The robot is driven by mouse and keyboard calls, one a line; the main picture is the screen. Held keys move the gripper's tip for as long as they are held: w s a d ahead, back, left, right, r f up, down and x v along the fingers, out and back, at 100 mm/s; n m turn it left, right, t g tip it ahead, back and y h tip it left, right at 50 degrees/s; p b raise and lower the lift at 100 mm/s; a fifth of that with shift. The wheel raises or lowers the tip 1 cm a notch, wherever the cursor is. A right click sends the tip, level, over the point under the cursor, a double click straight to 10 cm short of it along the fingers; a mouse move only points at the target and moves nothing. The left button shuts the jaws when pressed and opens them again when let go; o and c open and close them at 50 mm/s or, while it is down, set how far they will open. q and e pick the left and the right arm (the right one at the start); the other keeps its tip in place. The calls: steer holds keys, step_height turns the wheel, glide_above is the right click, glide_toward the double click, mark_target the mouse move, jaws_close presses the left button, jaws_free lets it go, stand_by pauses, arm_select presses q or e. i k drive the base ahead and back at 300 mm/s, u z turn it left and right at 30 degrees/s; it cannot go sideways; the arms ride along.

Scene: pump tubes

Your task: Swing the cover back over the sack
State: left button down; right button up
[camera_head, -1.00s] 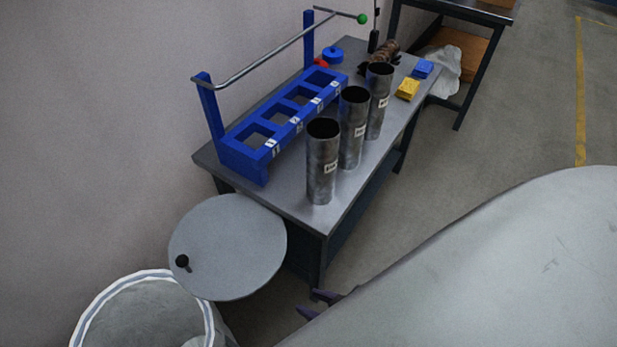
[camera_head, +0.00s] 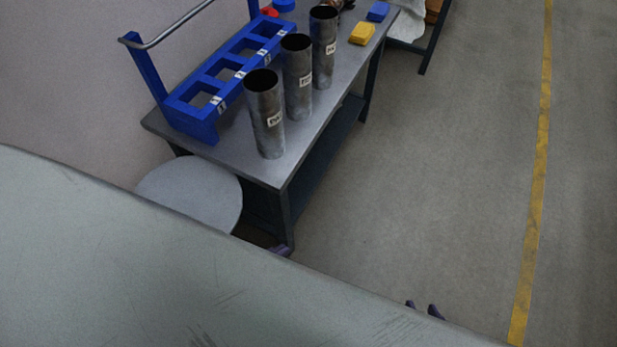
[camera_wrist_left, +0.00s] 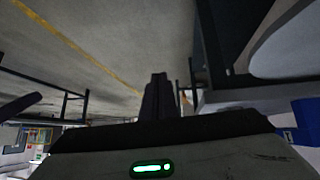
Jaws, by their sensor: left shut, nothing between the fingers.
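The cover is a round grey disc (camera_head: 195,190) beside the near end of the workbench in the head view; its lower part and knob are hidden. It also seems to show as a pale curved plate (camera_wrist_left: 285,45) at the upper right of the left wrist view. The sack is hidden. My right gripper (camera_head: 425,310) shows two separated tips over the floor, empty.
The workbench (camera_head: 225,160) carries a blue rack (camera_head: 172,115) with a metal bar, several grey tubes (camera_head: 266,115), and a yellow block (camera_head: 362,34). A large pale surface close to the camera blocks the lower left. Open floor (camera_head: 440,170) lies right of the bench.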

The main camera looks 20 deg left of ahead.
mark_target(197, 188)
steer(key=z, duration=0.2)
steer(key=i, duration=1.25)
steer(key=z, duration=1.05)
steer(key=i, duration=1.4)
steer(key=u, duration=4.2)
